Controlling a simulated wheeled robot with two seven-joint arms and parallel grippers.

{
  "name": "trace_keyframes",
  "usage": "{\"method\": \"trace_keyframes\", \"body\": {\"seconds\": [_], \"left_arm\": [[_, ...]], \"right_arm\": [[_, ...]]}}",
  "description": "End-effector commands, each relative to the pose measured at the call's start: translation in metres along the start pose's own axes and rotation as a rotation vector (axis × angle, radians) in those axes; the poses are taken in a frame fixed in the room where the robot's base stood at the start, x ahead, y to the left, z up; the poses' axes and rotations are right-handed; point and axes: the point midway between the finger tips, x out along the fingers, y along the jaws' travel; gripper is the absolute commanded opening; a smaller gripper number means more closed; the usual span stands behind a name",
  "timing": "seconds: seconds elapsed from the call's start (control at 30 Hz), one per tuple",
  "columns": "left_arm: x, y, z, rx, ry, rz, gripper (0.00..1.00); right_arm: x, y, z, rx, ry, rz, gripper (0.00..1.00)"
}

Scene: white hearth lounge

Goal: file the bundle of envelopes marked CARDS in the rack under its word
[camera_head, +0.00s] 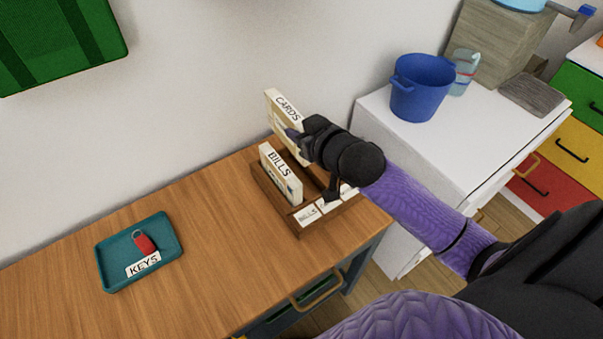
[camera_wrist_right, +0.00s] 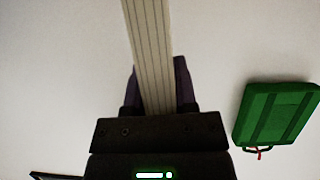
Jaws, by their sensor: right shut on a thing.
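The bundle of envelopes marked CARDS (camera_head: 285,106) is cream and upright, held above the back of the wooden rack (camera_head: 297,232). My right gripper (camera_head: 296,136) is shut on it; in the right wrist view the bundle (camera_wrist_right: 149,50) stands between the two fingers (camera_wrist_right: 157,92). Another bundle, marked BILLS (camera_head: 281,172), stands in the rack's left slot. White labels run along the rack's front; the left one reads BILLS (camera_head: 307,215), and the others are partly hidden by my arm. My left gripper is not in view.
The rack stands at the right end of a wooden desk (camera_head: 210,215). A teal tray (camera_head: 108,268) labelled KEYS holds a red key fob (camera_head: 144,243). A white cabinet (camera_head: 480,130) with a blue bucket (camera_head: 421,88) stands to the right. A green case (camera_head: 62,45) is at the wall.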

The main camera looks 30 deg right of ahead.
Motion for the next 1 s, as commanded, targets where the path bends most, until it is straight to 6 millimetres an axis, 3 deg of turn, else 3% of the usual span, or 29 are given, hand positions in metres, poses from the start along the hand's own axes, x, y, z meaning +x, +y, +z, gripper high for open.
{"method": "trace_keyframes", "body": {"seconds": [0.17,0.3,0.6,0.97,1.0], "left_arm": [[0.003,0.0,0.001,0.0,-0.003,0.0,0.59],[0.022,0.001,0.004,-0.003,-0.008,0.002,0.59],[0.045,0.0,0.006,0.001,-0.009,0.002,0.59],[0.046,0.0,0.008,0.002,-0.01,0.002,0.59],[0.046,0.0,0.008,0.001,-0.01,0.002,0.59]], "right_arm": [[0.002,0.021,0.035,-0.004,-0.003,-0.021,0.0],[0.017,0.022,0.072,-0.001,-0.002,-0.026,0.0],[0.036,0.021,0.118,-0.003,-0.001,-0.026,0.0],[0.038,0.021,0.123,-0.004,0.002,-0.027,0.0],[0.038,0.021,0.123,-0.004,0.002,-0.027,0.39]]}}
